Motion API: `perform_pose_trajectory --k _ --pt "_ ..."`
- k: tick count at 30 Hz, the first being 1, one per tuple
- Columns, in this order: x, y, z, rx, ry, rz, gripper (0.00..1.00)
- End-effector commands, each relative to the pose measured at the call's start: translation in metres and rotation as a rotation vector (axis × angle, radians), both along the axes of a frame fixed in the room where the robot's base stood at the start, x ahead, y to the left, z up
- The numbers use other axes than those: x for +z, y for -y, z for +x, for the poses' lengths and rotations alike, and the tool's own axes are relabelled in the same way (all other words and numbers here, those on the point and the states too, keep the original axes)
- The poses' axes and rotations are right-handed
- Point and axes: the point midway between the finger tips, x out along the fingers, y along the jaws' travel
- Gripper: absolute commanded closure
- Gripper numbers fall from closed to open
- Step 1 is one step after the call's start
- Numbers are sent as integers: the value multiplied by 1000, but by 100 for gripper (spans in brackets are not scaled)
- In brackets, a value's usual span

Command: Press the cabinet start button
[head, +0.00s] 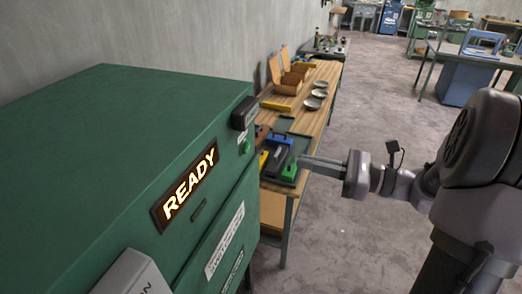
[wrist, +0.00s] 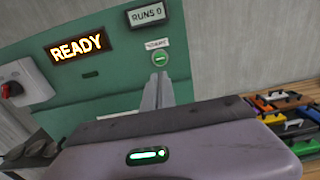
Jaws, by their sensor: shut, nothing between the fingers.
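The green cabinet (head: 130,130) fills the left of the head view, with a lit READY sign (head: 188,187) on its front. The small round green start button (head: 246,146) is near the upper right of that front. In the wrist view, the button (wrist: 159,59) sits under a small white label (wrist: 158,44). My gripper (head: 303,161) is shut and empty, its fingers pointing at the cabinet front. In the head view it is right of the button with a gap between. In the wrist view, the fingertips (wrist: 159,76) appear just below the button; contact does not show.
A RUNS 0 display (wrist: 147,14) is above the button. A white box with a red knob (wrist: 22,84) is on the cabinet's left. A wooden bench (head: 320,78) with bowls and colored-handled items stands beyond the cabinet.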

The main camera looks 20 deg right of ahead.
Motion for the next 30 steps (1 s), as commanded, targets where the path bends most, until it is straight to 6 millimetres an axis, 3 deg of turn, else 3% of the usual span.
perform_pose_trajectory --k 9,15,30 --pt "0 -58 40 6 0 -1 100" --pt "0 -85 60 4 -1 -1 100" --pt "0 -95 69 1 -1 -1 100"
